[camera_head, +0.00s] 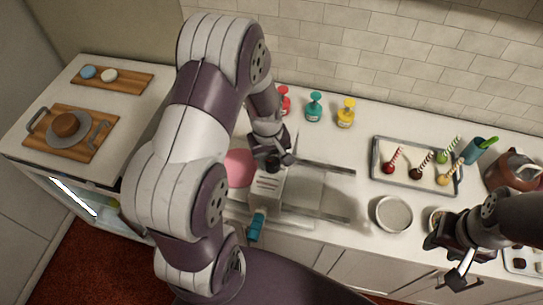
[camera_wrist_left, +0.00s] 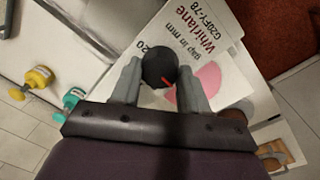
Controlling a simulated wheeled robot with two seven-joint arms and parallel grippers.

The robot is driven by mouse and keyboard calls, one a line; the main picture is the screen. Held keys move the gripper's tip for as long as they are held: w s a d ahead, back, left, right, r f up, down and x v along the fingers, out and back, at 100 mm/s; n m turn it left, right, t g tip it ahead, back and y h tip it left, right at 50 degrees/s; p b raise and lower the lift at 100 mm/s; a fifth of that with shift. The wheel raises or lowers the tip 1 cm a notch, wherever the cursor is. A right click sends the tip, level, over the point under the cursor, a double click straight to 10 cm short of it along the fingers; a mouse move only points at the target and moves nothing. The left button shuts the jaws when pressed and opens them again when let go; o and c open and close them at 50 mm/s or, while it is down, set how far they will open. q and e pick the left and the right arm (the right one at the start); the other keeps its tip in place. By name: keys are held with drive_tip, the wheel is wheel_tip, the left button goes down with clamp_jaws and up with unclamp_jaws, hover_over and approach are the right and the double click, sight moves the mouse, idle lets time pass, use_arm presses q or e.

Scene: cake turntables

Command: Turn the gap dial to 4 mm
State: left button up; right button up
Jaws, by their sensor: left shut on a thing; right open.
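The gap dial (camera_wrist_left: 160,68) is a round black knob with a red pointer mark, on a white panel (camera_wrist_left: 208,52) printed "gap in mm" and "whirlane G20FY-78". In the left wrist view the red mark points to the lower right. My left gripper (camera_wrist_left: 158,82) has one finger on each side of the dial and is shut on it. In the head view my left gripper (camera_head: 272,158) is over the top of the white machine (camera_head: 266,190), hiding most of the dial. Most scale numbers are hidden or unreadable; a "20" shows. My right gripper (camera_head: 447,262) is open, apart from the machine, at the right.
Metal rails (camera_head: 320,166) reach right from the machine, and a teal handle (camera_head: 256,227) is at its front. A pink disc (camera_head: 239,167) lies to its left. Red, teal (camera_head: 314,107) and yellow (camera_head: 346,112) bottles stand behind. A tray (camera_head: 376,165) and round pan (camera_head: 393,213) are right.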

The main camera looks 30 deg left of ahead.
sight(268, 163)
use_arm(q)
drive_tip(key=shift+w+r, duration=0.1)
idle(0.3)
drive_tip(key=o, duration=1.1)
drive_tip(key=shift+c, duration=0.2)
wheel_tip(268, 163, up, 13)
drive_tip(key=b, duration=0.3)
drive_tip(key=shift+s+a+f, duration=0.2)
drive_tip(key=shift+s+a, duration=0.15)
drive_tip(key=shift+s, duration=0.05)
